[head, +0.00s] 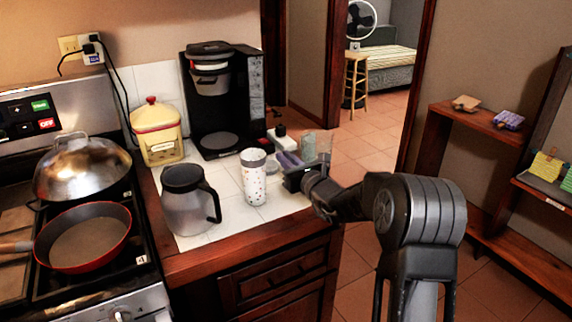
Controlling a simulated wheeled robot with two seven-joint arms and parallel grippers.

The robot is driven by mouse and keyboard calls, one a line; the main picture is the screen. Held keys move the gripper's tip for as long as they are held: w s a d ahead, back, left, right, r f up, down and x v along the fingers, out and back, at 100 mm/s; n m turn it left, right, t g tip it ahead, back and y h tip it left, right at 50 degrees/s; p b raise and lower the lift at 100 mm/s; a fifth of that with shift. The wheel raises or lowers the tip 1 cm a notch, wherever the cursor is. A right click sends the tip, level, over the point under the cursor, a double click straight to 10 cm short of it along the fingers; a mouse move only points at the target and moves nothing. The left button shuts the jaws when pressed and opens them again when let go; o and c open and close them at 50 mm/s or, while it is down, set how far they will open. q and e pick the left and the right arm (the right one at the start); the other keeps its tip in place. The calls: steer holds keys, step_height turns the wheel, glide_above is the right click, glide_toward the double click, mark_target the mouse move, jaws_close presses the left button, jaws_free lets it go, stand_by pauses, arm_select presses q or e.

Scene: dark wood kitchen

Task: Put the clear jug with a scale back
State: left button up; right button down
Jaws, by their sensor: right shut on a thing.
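A clear jug (322,146) is at the right edge of the tiled counter, partly hidden behind my right gripper. Its scale marks are too small to make out. My right gripper (296,177) reaches in from the right and is shut on the clear jug. The fingertips are small and partly hidden, so the exact grip point is unclear. I cannot tell whether the jug touches the counter. My left gripper is not in view.
A dark-lidded carafe (188,205) and a patterned white cup (254,180) stand left of my gripper. A coffee maker (242,100) and yellow canister (158,135) stand behind. The stove holds a red pan (85,240). A wooden shelf (470,118) is at right.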

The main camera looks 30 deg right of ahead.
steer(key=shift+f, duration=0.9)
steer(key=shift+f, duration=0.1)
steer(key=c, duration=1.5)
jaws_free()
steer(key=s+b, duration=0.1)
steer(key=s, duration=1.1)
steer(key=shift+a, duration=0.1)
